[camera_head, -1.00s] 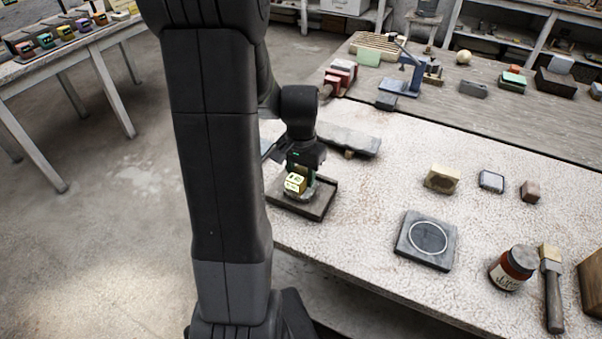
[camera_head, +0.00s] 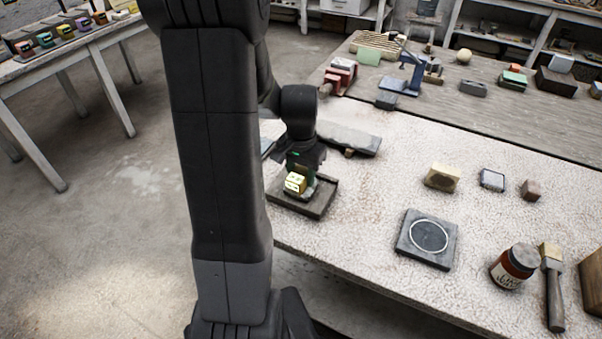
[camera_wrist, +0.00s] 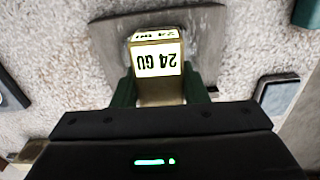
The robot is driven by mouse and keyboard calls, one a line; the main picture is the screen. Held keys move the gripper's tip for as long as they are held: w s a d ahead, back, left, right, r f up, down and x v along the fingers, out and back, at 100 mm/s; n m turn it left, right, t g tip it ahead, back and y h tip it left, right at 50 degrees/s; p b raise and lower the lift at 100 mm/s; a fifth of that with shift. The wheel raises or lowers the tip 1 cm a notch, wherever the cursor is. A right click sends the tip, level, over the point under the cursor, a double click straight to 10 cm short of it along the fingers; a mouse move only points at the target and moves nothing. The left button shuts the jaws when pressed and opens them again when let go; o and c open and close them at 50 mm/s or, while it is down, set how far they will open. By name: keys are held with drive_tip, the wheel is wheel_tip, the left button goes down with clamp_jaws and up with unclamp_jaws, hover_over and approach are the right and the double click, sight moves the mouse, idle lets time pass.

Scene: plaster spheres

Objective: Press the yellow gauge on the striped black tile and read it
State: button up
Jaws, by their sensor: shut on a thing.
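The yellow gauge (camera_head: 295,183) is a small block with a lit pale face. My gripper (camera_head: 300,180) is shut on it, low over a dark square tile (camera_head: 312,208) at the table's left edge. In the wrist view the gauge (camera_wrist: 157,60) sits between the green fingers of my gripper (camera_wrist: 160,88), over the grey tile (camera_wrist: 105,40). Its display stands upside down there and looks like "24 GU". A pale patch shows around the gauge on the tile. I cannot make out stripes on this tile, nor whether the gauge's underside touches it.
Another dark tile (camera_head: 410,250) with a pale ring lies at the right. A grey slab (camera_head: 350,138) lies behind my gripper.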

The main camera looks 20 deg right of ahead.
idle(0.4)
wheel_tip(320, 180, up, 7)
drive_tip(key=p, duration=0.5)
drive_tip(key=shift+s+f, duration=0.1)
drive_tip(key=shift+f, duration=0.05)
idle(1.1)
